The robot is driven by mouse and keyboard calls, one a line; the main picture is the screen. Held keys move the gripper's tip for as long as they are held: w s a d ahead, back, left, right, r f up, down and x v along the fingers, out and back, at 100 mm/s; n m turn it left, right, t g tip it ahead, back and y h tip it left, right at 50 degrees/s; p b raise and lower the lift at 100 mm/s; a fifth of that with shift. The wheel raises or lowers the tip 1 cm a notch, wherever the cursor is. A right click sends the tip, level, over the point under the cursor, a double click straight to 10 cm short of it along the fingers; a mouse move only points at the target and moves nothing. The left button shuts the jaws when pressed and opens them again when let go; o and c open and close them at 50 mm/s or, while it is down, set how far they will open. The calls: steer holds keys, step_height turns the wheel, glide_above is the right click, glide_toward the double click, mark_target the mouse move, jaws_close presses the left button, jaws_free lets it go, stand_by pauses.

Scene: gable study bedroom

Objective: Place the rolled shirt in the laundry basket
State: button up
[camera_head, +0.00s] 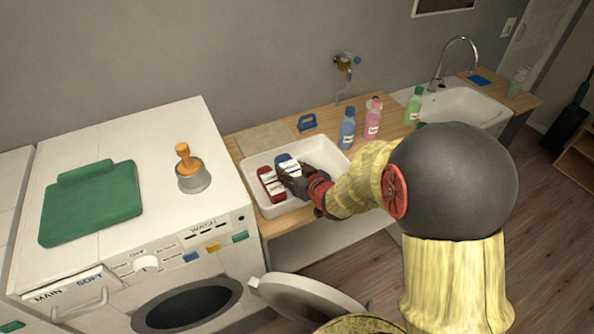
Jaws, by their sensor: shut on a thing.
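My gripper (286,177) reaches from the right into a white open tub (325,153) on the wooden counter. It is shut on a small blue item with a white label (285,160), which is partly hidden by the fingers. A red item with white labels (266,181) lies in the tub just left of the fingers. I cannot tell whether either item is a rolled shirt. A flat green piece with a raised strip (95,208), perhaps folded cloth, lies on the white washing machine. I cannot make out a laundry basket for certain.
The washing machine (125,150) stands left of the tub, its round door (310,297) open. An orange-handled item in a grey cup (190,168) stands on it. Blue (347,128), pink (373,120) and green bottles (413,106) line the counter before the sink (465,107).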

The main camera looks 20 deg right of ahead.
mark_target(295, 163)
steer(key=w+d+f, duration=0.2)
steer(key=w, duration=0.1)
steer(key=w+d+f, duration=0.1)
steer(key=w, duration=0.1)
steer(key=shift+d+b, duration=0.25)
steer(key=shift+b, duration=0.1)
steer(key=w+f, duration=0.1)
steer(key=w+d+f+b, duration=0.1)
steer(key=f, duration=0.1)
steer(key=w+d+f, duration=0.1)
steer(key=f, duration=0.1)
steer(key=shift+w+d+f, duration=0.15)
steer(key=shift+w+d, duration=0.05)
steer(key=shift+w, duration=0.15)
steer(key=shift+w+d+f, duration=0.1)
steer(key=shift+f, duration=0.25)
steer(key=shift+f+b, duration=0.6)
steer(key=shift+f, duration=0.7)
steer(key=shift+f, duration=0.2)
steer(key=o, duration=1.3)
steer(key=shift+r, duration=0.1)
